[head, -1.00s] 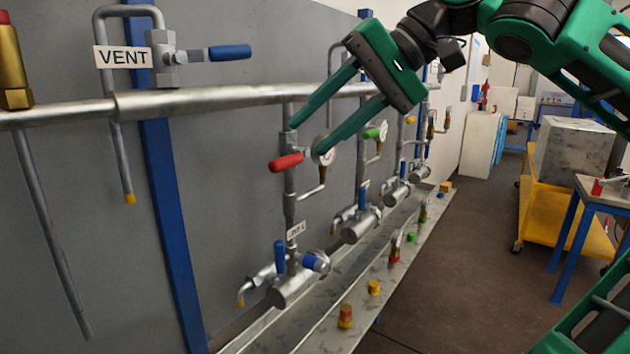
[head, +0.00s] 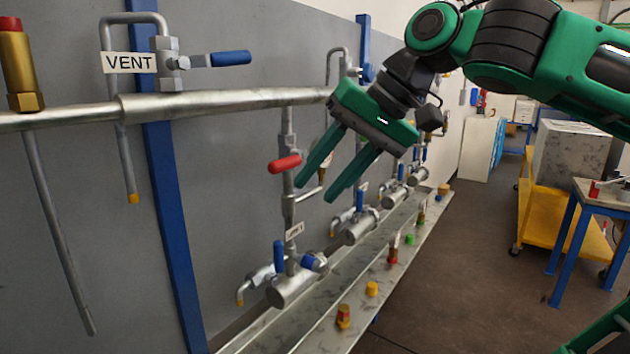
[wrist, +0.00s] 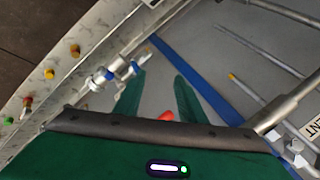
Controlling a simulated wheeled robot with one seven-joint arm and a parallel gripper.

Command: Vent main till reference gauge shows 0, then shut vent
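The vent valve (head: 169,68) stands on the main pipe (head: 220,103) at the upper left in the head view. Its blue handle (head: 231,58) lies level, pointing right. A white VENT sign (head: 129,63) hangs beside it; part of that sign shows at the right edge of the wrist view (wrist: 313,131). My gripper (head: 316,191) is open and empty, to the right of and below the vent handle, fingers pointing down and left. Its two fingers also show apart in the wrist view (wrist: 160,76). No gauge face is readable; my gripper hides the area of the nearest dials.
A red handle (head: 285,164) on a drop pipe is close to my fingers. Blue-handled valves and vessels (head: 290,287) line the bench (head: 325,325), with several coloured caps. A brass fitting (head: 20,65) is at far left. Floor at right is open before a yellow cart (head: 540,210).

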